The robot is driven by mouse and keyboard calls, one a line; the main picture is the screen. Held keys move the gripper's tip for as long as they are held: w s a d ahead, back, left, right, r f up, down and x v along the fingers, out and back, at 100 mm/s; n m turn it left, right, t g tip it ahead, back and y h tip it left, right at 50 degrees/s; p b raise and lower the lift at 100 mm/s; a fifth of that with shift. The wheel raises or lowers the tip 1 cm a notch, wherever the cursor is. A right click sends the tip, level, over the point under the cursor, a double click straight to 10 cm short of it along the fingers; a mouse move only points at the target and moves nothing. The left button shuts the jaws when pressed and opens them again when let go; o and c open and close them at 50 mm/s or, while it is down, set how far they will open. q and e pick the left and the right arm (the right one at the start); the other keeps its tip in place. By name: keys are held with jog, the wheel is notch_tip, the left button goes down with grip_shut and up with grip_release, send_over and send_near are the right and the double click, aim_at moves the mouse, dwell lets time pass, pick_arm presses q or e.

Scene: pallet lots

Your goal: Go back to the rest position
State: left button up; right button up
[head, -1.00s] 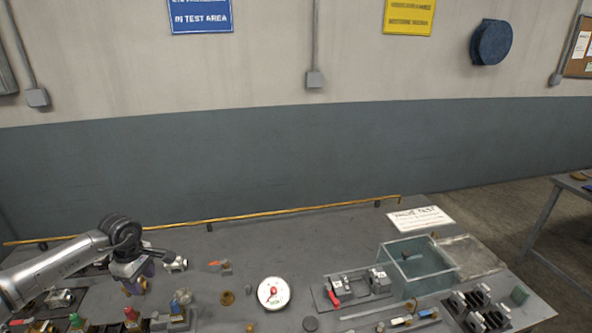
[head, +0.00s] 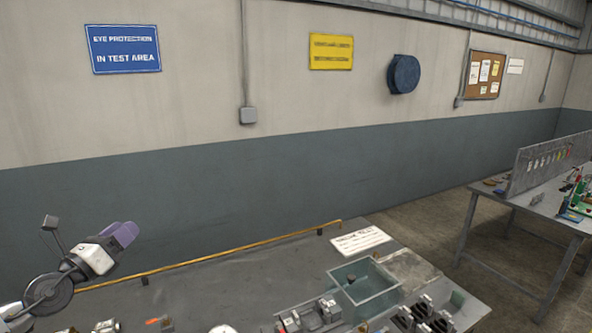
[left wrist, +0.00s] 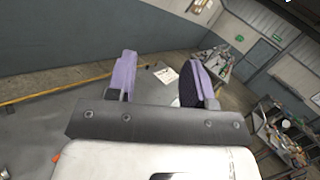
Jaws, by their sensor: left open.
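My left gripper (head: 120,234) is raised above the left part of the grey workbench (head: 215,285), in front of the wall. In the left wrist view its two purple fingers (left wrist: 163,85) stand apart with nothing between them. It touches nothing on the bench. My right gripper is in neither view.
On the bench are a clear square tank (head: 365,283), a vise-like block fixture (head: 310,315), dark blocks (head: 425,317) and a white paper sign (head: 358,241). A yellow rail (head: 220,254) runs along the back edge. A second table (head: 530,205) with tools stands at the right, across open floor.

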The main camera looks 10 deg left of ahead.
pick_arm(q)
jog(key=s+d+r+n+t+y, duration=0.2)
jog(key=r+n+y, duration=0.3)
jog(key=n, duration=0.3)
jog(key=s+d+r+n+t+y, duration=0.25)
jog(key=r+n+y, duration=0.2)
jog(key=n, duration=0.25)
jog(key=s+d+f+n+g+y, duration=0.1)
jog(key=d+f+n+g+y, duration=0.25)
jog(key=n, duration=0.65)
jog(key=s+d+f+n+g+h, duration=0.2)
jog(key=s+d+f+g, duration=0.15)
jog(key=f, duration=0.45)
jog(key=s+d+f+n+g+h, duration=0.1)
jog(key=s+d+f+g+h, duration=0.1)
jog(key=s+d+f, duration=0.4)
jog(key=s+d+f+n+g+h, duration=0.2)
jog(key=s+d+f+g, duration=0.1)
jog(key=f, duration=0.6)
jog(key=s+d+f+n+g+h, duration=0.25)
jog(key=s+f+g, duration=0.65)
jog(key=s+f, duration=1.7)
notch_tip(320, 180, up, 31)
jog(key=p, duration=3)
jog(key=shift+w+a+n+y, duration=0.15)
jog(key=shift+w+n+y, duration=0.15)
jog(key=shift+n+y, duration=0.05)
jog(key=shift+f, duration=0.1)
